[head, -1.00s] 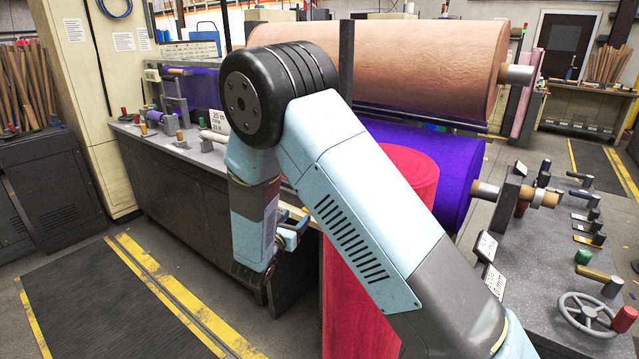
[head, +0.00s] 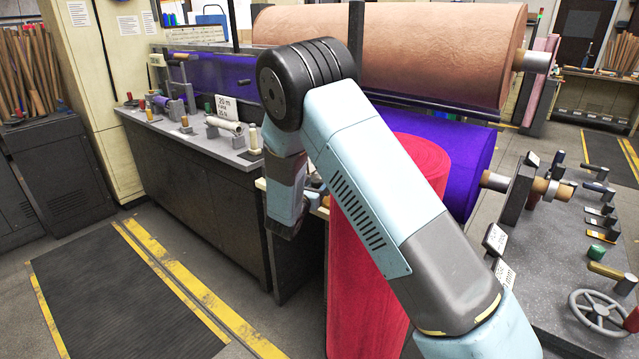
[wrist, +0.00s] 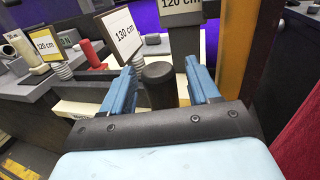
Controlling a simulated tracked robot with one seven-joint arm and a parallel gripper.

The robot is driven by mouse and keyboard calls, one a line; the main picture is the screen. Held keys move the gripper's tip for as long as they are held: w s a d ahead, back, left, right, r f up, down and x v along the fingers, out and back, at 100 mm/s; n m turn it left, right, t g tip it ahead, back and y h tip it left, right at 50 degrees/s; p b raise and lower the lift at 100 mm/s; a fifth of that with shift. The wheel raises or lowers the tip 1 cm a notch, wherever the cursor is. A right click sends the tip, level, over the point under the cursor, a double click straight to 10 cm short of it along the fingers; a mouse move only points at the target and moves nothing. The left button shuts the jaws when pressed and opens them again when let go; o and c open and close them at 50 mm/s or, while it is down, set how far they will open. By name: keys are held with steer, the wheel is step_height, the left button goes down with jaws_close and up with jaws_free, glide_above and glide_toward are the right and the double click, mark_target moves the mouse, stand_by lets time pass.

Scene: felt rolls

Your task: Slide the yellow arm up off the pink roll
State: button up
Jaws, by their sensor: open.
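The pink roll (head: 372,270) stands upright in the middle of the head view, a deep reddish pink, partly hidden behind my arm. A dark red surface at the right edge of the wrist view (wrist: 302,140) looks like its side. In the wrist view an ochre-yellow upright bar (wrist: 238,45) stands just right of my gripper; I cannot tell for certain that it is the yellow arm or whether it touches the roll. My gripper (wrist: 168,82) is open, its two blue fingers on either side of a dark round-topped post (wrist: 158,84). In the head view the fingers are mostly hidden behind my arm.
White signs reading 130 cm (wrist: 122,33) and 120 cm (wrist: 180,8) stand close beyond my fingers. A grey bench (head: 190,140) with small fittings lies left. A purple roll (head: 465,165) and a large peach roll (head: 400,50) lie behind. Open floor is at left front.

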steer(key=shift+x, duration=1.2)
